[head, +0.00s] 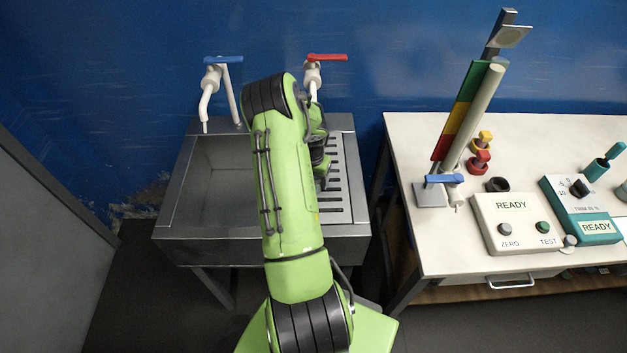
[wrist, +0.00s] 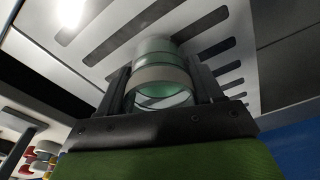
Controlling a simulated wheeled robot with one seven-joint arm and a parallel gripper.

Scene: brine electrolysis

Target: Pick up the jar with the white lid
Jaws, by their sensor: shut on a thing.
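A greenish clear glass jar (wrist: 158,50) with a pale band (wrist: 160,78) around it stands between the fingers of my gripper (wrist: 161,88) in the wrist view. I cannot tell whether the pale band is the white lid. The fingers are on both sides of the jar and shut on it. In the head view my green arm hides most of the gripper and the jar, over the slotted drainboard (head: 336,212). I cannot tell whether the jar touches the drainboard.
The sink basin (head: 215,185) is left of my arm, with a blue-handled tap (head: 211,82) and a red-handled tap (head: 314,72) behind. At the right, a white bench (head: 420,140) holds a tall coloured column (head: 463,110) and READY boxes (head: 512,222).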

